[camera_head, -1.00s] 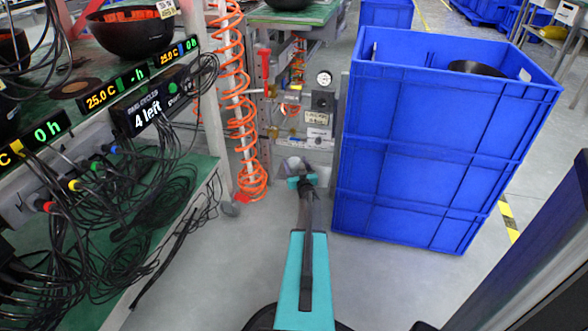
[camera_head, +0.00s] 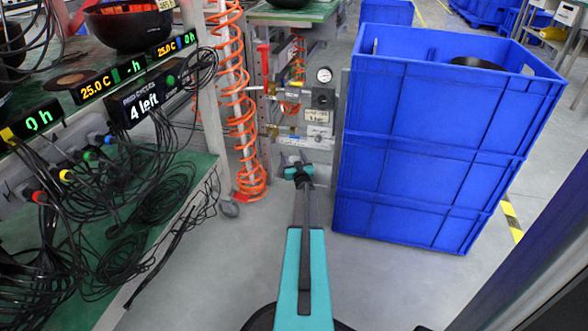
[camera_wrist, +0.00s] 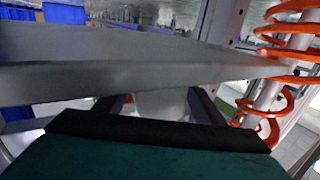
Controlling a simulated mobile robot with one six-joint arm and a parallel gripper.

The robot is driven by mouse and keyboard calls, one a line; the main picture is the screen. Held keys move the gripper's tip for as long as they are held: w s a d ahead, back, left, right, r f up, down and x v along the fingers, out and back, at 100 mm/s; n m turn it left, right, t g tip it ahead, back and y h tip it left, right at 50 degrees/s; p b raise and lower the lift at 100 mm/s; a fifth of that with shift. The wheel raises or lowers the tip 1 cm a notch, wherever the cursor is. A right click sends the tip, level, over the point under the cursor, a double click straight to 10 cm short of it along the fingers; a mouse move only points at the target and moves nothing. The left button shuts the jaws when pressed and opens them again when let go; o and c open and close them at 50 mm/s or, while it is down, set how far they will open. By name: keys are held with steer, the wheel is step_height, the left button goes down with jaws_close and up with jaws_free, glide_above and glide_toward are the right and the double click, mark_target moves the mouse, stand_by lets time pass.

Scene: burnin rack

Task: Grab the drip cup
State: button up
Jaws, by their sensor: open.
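A pale whitish object, which looks like the drip cup (camera_wrist: 162,104), shows between the two dark fingers of my gripper (camera_wrist: 160,98) in the wrist view. Its upper part is hidden by a grey metal ledge across that view. In the head view my gripper (camera_head: 298,168) is low in front of the valve-and-gauge panel (camera_head: 318,100). Only a small pale patch shows at its tip there, so the cup is mostly hidden. My gripper is open, with fingers on both sides of the pale object; contact cannot be told.
A stack of blue crates (camera_head: 425,150) stands close on the right. An orange coiled hose (camera_head: 240,110) hangs round a post on the left. The rack shelf with black cables (camera_head: 110,210) is farther left. Grey floor (camera_head: 400,285) is clear in front of the crates.

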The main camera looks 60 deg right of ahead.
stand_by(0.5)
steer(key=c, duration=1.2)
steer(key=shift+r, duration=0.1)
steer(key=shift+r+p, duration=0.6)
steer(key=shift+s+a+r, duration=0.1)
steer(key=shift+r, duration=0.15)
steer(key=p+v, duration=0.5)
steer(key=v, duration=1.2)
steer(key=shift+s+a+f, duration=0.1)
steer(key=shift+s+a, duration=0.15)
